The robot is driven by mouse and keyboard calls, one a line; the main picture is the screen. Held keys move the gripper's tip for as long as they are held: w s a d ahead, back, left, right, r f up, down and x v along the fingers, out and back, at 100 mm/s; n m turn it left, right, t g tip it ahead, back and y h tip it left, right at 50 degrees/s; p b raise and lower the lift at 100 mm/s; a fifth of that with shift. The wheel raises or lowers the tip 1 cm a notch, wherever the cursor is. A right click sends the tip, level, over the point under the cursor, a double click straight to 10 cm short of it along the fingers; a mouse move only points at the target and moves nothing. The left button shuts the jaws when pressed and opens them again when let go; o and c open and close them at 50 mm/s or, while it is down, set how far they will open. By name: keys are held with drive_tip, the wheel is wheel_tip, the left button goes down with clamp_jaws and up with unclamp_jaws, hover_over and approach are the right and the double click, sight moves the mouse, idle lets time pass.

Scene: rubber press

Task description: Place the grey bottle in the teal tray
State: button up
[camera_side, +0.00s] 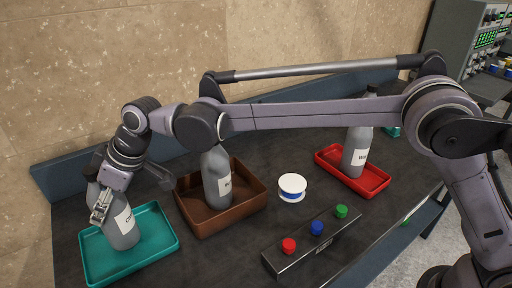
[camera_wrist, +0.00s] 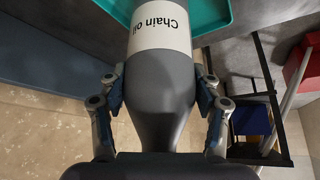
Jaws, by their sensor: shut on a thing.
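A grey bottle (camera_side: 122,227) with a white label stands upright at the teal tray (camera_side: 158,243), over its left half; I cannot tell whether its base touches the tray floor. My gripper (camera_side: 100,205) is shut on its upper part. In the wrist view my gripper (camera_wrist: 163,100) has a finger on each side of the grey bottle (camera_wrist: 162,90), whose label reads "Chain oil". The rim of the teal tray (camera_wrist: 219,14) shows beyond it. The bottle's top is partly hidden by my gripper.
A brown tray (camera_side: 241,208) with another grey bottle (camera_side: 216,180) stands just right of the teal tray. A red tray (camera_side: 373,182) holds a third bottle (camera_side: 356,152). A white and blue roll (camera_side: 292,187) and a button box (camera_side: 318,240) stand between and in front.

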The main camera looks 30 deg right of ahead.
drive_tip(key=shift+f, duration=0.8)
drive_tip(key=o, duration=1.8)
drive_tip(key=shift+f, duration=0.1)
